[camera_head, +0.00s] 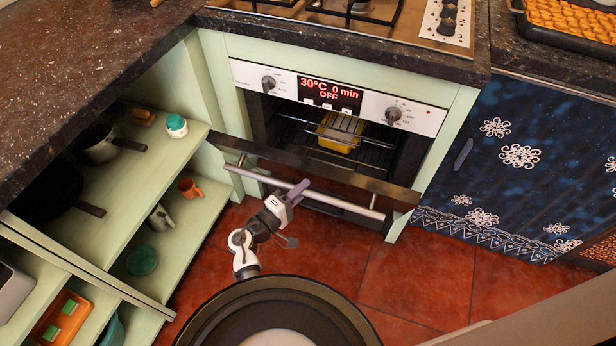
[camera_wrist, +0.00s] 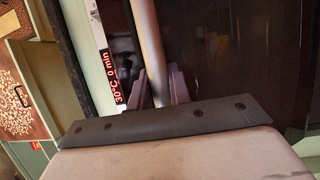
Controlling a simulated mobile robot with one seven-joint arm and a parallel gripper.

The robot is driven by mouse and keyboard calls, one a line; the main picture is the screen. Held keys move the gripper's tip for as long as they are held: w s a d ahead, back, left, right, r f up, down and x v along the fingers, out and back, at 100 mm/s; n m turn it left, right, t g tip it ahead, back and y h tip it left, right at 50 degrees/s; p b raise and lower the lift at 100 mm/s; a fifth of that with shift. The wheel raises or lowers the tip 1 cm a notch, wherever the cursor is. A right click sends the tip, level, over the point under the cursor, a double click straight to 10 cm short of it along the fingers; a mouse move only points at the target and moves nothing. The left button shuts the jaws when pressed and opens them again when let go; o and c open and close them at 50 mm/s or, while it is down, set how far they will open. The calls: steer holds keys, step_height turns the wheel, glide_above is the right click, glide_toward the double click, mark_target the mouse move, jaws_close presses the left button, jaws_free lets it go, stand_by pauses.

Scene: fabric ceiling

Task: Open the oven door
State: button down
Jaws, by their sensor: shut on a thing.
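The oven door (camera_head: 330,175) is partly open, tilted outward from the top, with the dark oven interior and wire racks (camera_head: 345,155) showing behind it. Its long metal handle (camera_head: 335,204) runs across the front of the door. My gripper (camera_head: 297,190) is shut on the handle, left of its middle. In the wrist view the handle (camera_wrist: 148,45) passes between the two fingers of my gripper (camera_wrist: 160,88). A yellow dish (camera_head: 340,131) sits on a rack inside. The control panel (camera_head: 335,97) reads 30°C, 0 min, OFF.
Open shelves (camera_head: 150,190) with pans, cups and a jar stand at the left. A blue patterned curtain (camera_head: 520,150) hangs at the right. A dark countertop (camera_head: 330,40) with a hob lies above. Red tiled floor (camera_head: 390,275) is clear before the oven.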

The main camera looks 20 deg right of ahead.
steer(key=shift+s+a+f+b, duration=0.55)
steer(key=shift+s+a+f, duration=0.55)
steer(key=shift+s, duration=0.25)
steer(key=shift+d, duration=0.1)
steer(key=c, duration=1.3)
jaws_free()
steer(key=shift+r, duration=0.15)
